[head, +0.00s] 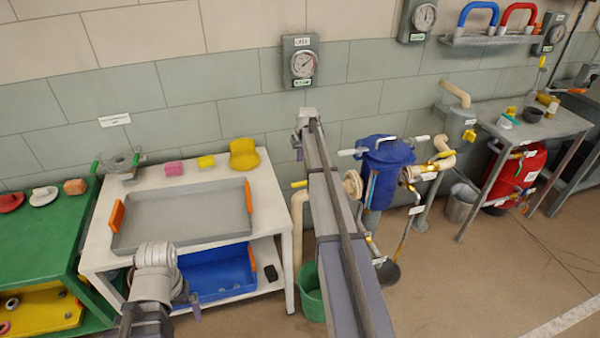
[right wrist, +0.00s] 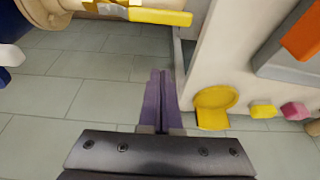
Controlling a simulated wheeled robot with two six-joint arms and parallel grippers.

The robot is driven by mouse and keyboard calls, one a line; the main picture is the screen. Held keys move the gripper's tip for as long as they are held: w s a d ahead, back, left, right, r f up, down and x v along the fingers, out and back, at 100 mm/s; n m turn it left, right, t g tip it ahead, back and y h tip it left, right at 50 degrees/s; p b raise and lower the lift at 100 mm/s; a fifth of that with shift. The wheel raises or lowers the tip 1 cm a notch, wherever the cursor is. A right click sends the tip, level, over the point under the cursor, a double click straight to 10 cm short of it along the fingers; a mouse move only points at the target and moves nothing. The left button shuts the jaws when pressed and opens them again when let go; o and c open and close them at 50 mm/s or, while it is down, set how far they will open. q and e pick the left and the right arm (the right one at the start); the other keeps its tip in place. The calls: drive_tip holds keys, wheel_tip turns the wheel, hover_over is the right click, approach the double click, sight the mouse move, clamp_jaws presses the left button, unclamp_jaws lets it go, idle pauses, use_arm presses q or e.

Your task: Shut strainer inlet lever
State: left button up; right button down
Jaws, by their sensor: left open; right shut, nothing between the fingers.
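The blue strainer (head: 385,165) stands on the floor by the back wall, with pipes on both sides. On its left side a yellow lever (head: 299,184) shows beside my right arm, which hides part of the pipe. In the right wrist view the yellow lever (right wrist: 160,17) carries a white tag and lies roughly along the cream pipe (right wrist: 95,10). My right gripper (right wrist: 162,75) is shut and empty, below the lever in that view and apart from it. In the head view it is mostly hidden. My left gripper (head: 192,300) is open, in front of the white table.
The white table (head: 265,195) holds a grey tray (head: 185,228) and several small objects. A green bucket (head: 311,292) stands below the pipe. A pressure gauge (head: 302,64) is on the wall. Another yellow lever (head: 441,156) is right of the strainer.

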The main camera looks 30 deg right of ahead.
drive_tip(key=shift+a, duration=0.1)
drive_tip(key=shift+f, duration=0.1)
drive_tip(key=a+b+x, duration=0.1)
drive_tip(key=b+x, duration=0.9)
drive_tip(key=x, duration=0.1)
drive_tip(key=s, duration=0.2)
drive_tip(key=s+r, duration=0.1)
drive_tip(key=s, duration=0.1)
drive_tip(key=shift+s+r+p, duration=0.1)
drive_tip(key=shift+p, duration=0.2)
drive_tip(key=shift+s+a+n, duration=0.15)
drive_tip(key=shift+s+n, duration=0.15)
drive_tip(key=shift+n, duration=0.1)
